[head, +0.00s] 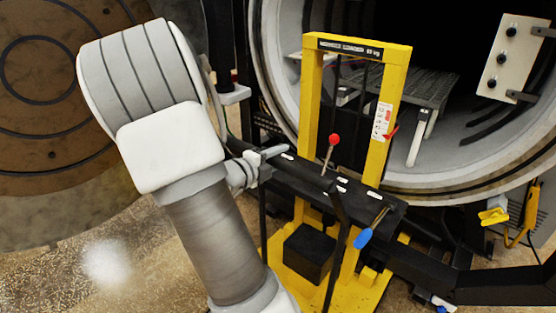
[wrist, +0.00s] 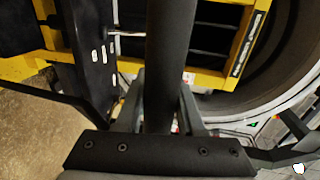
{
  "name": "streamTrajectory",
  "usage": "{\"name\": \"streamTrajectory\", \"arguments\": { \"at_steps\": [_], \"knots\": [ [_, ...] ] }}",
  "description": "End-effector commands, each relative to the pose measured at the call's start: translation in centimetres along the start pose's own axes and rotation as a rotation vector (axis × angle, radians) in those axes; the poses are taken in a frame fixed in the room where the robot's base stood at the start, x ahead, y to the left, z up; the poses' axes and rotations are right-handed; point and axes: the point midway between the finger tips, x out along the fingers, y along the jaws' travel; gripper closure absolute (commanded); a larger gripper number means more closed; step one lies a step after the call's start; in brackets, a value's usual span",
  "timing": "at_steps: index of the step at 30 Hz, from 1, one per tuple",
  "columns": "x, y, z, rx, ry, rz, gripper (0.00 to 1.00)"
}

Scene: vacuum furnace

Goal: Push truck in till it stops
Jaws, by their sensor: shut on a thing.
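The truck is a yellow portal frame (head: 311,110) on a yellow base, standing in front of the round furnace mouth (head: 285,95). A black handle bar (head: 312,178) crosses its near side. My gripper (head: 272,156) is shut on the left part of this bar. In the wrist view the dark bar (wrist: 170,50) runs between my two fingers (wrist: 160,105), and the yellow frame (wrist: 215,78) lies beyond it. A red-knobbed lever (head: 334,140) and a blue-handled lever (head: 364,238) are on the truck. The contact between truck and furnace is hidden.
A grey grated hearth (head: 425,88) lies inside the furnace. The large round door (head: 55,130) stands open at left. A white panel with black knobs (head: 511,57) is at upper right. A yellow latch (head: 494,216) and a black beam are at lower right.

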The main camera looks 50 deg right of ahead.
Motion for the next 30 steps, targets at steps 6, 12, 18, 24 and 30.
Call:
{"name": "streamTrajectory", "arguments": {
  "at_steps": [6,12,18,24,30],
  "knots": [
    [1.1,-0.7,-0.2,0.004,0.007,-0.011,1.00],
    [1.1,-0.7,-0.2,0.005,0.008,-0.012,0.48],
    [1.0,-0.6,-0.2,0.004,0.006,-0.009,0.33],
    [0.8,-0.5,-0.1,0.003,0.004,-0.008,0.33],
    [-1.5,-0.5,0.0,0.004,0.000,-0.006,0.33]
  ]
}}
